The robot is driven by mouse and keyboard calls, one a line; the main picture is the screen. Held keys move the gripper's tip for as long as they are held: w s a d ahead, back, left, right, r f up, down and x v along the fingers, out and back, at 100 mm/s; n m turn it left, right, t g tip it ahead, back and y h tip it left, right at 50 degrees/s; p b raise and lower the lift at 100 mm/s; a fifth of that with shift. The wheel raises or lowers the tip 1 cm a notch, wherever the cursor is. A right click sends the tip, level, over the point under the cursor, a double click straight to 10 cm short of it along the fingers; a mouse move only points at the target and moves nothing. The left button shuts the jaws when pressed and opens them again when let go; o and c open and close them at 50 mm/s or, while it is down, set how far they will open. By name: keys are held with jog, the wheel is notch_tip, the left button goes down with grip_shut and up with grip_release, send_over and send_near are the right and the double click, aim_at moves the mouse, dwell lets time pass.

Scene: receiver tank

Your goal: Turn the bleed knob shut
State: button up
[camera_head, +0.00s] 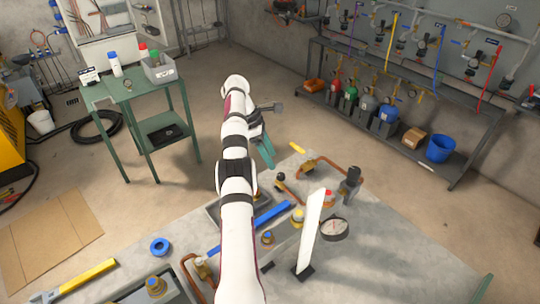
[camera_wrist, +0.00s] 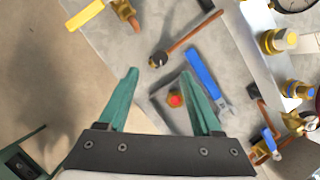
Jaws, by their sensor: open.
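Several fittings sit on the grey bench, and none is labelled, so I cannot tell for sure which is the bleed knob. A black round knob (camera_wrist: 157,61) at the end of a copper pipe lies just beyond my fingertips in the wrist view; a black knob (camera_head: 281,177) also shows in the head view. A brass fitting with a red top (camera_wrist: 175,100) shows between my fingers, in a dark tray (camera_wrist: 157,102). My gripper (camera_wrist: 160,74) is open and empty, its teal fingers apart above the bench. It also shows in the head view (camera_head: 267,150).
A yellow-handled valve (camera_head: 298,148) stands at the bench's far edge. A pressure gauge (camera_head: 333,229), a yellow-topped fitting (camera_head: 297,216) and a blue bar (camera_head: 270,215) are near the arm. A green side table (camera_head: 130,88) stands back left. Bare bench (camera_head: 400,245) lies right.

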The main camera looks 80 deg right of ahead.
jog(key=shift+w+r, duration=0.15)
jog(key=shift+r, duration=0.1)
notch_tip(320, 180, up, 7)
jog(key=w+a+n+h, duration=0.2)
jog(key=n, duration=0.2)
send_near(280, 174)
jog(key=shift+n, duration=0.3)
jog(key=x, duration=0.8)
jog(key=shift+s+a, duration=0.15)
jog(key=shift+s, duration=0.05)
grip_shut()
